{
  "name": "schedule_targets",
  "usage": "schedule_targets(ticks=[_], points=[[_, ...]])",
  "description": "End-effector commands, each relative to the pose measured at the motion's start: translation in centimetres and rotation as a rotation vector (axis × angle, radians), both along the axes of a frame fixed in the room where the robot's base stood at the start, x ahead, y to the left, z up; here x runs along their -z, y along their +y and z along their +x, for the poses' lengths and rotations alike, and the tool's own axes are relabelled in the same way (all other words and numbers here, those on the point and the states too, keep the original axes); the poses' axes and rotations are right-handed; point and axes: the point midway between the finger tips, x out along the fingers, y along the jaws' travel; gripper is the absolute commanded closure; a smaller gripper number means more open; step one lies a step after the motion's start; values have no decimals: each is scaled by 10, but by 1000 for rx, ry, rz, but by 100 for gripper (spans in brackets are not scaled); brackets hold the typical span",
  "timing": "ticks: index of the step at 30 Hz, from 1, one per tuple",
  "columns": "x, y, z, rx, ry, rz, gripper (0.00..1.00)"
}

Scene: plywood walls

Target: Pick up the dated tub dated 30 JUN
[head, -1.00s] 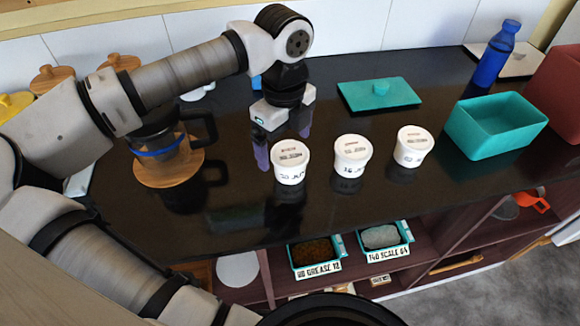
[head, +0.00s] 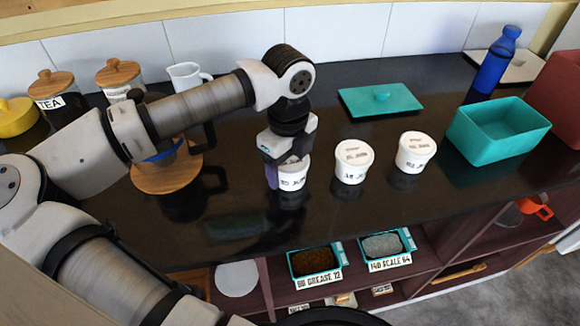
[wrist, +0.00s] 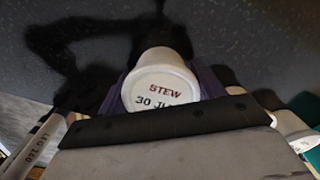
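The tub dated 30 JUN (head: 293,180) is a white round tub, leftmost of three on the dark counter. In the wrist view its lid (wrist: 160,85) reads STEW and 30 JU, the last part cut off by my gripper's body. My gripper (head: 287,184) points down over this tub, its purple fingers on either side of it. The fingers look open; whether they touch the tub cannot be told. The head view hides most of the lid and the right finger. The tub stands upright on the counter.
Two similar white tubs, the middle one (head: 352,162) and the right one (head: 415,153), stand to the right. A teal lid (head: 380,99) lies behind them. A teal box (head: 497,140) and blue bottle (head: 495,62) are farther right. A coffee pot stands on a wooden board (head: 165,176) at left.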

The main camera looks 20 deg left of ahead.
Motion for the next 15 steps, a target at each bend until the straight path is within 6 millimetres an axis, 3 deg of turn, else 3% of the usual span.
schedule_targets(ticks=[1, 5, 15], points=[[0, 0, 0, 0, 0, 0, 43], [0, 0, 0, 0, 0, 0, 60], [-10, 0, 0, -1, -1, 1, 61]])
